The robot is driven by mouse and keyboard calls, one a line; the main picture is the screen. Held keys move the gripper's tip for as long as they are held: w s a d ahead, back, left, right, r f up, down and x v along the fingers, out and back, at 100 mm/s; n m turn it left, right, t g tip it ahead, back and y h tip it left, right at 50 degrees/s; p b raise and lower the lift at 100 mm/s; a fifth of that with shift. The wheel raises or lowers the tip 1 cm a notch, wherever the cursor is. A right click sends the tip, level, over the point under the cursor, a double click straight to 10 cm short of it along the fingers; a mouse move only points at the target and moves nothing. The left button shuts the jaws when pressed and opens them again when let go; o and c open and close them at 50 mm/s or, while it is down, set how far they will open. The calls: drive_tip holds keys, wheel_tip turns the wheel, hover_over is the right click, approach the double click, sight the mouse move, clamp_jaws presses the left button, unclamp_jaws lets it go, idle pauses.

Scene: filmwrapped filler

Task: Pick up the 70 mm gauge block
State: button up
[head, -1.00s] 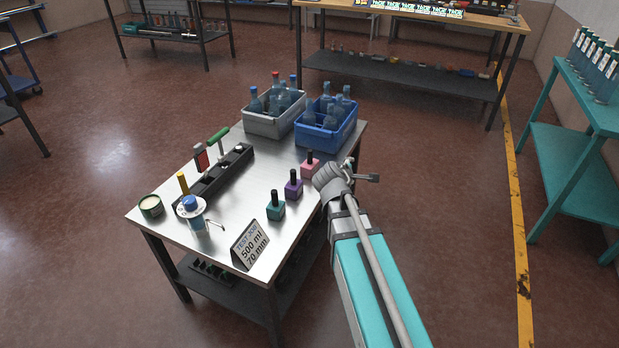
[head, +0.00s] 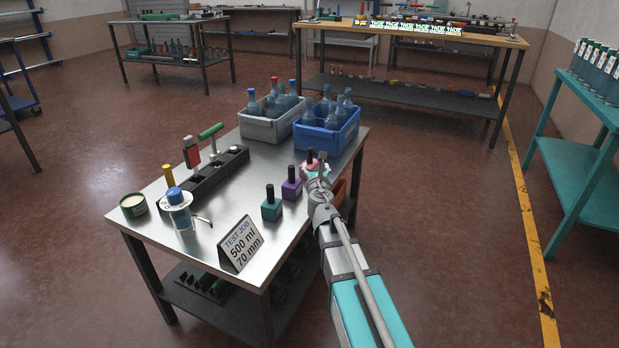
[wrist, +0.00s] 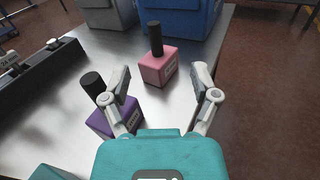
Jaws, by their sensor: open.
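Three blocks with black handles stand in a row along the table's right side: teal (head: 271,210), purple (head: 291,188) and pink (head: 309,168). Their labels are too small to read, so I cannot tell which is 70 mm. My gripper (head: 322,166) is at the pink block in the head view and partly hides it. In the wrist view my gripper (wrist: 160,78) is open and empty. The pink block (wrist: 157,68) stands upright ahead, between the lines of the fingers. The purple block (wrist: 114,117) is beside and partly behind the left finger.
A sign reading "TEST JOB 500 ml 70 mm" (head: 240,244) stands at the table's front. Grey (head: 262,131) and blue (head: 327,140) crates of bottles stand at the back. A black rack (head: 217,174), a jar (head: 134,205) and a blue-topped device (head: 178,208) are left. The table's middle is clear.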

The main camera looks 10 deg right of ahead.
sight(310, 150)
drive_tip(key=shift+w+a+f+n+y, duration=0.15)
drive_tip(key=shift+a+f+n+y, duration=0.15)
drive_tip(key=shift+n, duration=0.4)
drive_tip(key=shift+w+d, duration=0.15)
drive_tip(key=shift+w, duration=1.3)
drive_tip(key=shift+w+d, duration=0.15)
drive_tip(key=shift+w, duration=1.25)
drive_tip(key=shift+w+d, duration=0.15)
drive_tip(key=shift+w, duration=1.3)
drive_tip(key=shift+w+d+f, duration=0.15)
drive_tip(key=shift+w, duration=2.45)
clamp_jaws()
